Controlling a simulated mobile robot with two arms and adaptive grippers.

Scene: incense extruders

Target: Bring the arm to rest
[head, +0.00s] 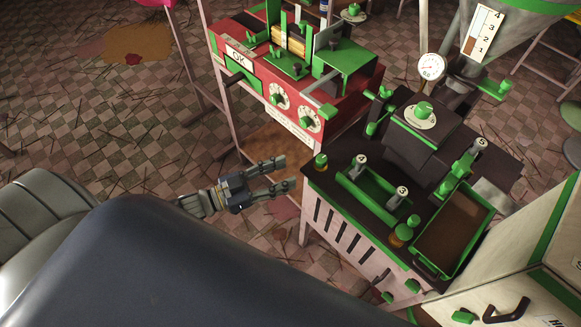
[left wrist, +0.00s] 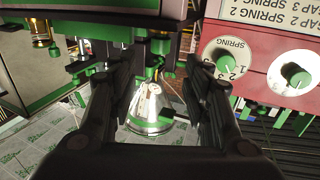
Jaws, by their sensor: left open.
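My left gripper (head: 284,175) is open and empty in the head view. It reaches in from the left over the floor, just left of the dark-topped extruder machine (head: 322,180) and apart from it. In the left wrist view its two dark fingers (left wrist: 165,90) stand apart at either side, with nothing held between them. A shiny metal cone (left wrist: 150,108) shows beyond the fingers. My right gripper is in neither view.
A red machine (head: 330,105) with dials and green parts stands at the back. A gauge (head: 430,67) and hopper (head: 535,25) are at the upper right. A pale cabinet (head: 520,250) stands lower right. The tiled floor (head: 130,150) at left is strewn with thin sticks.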

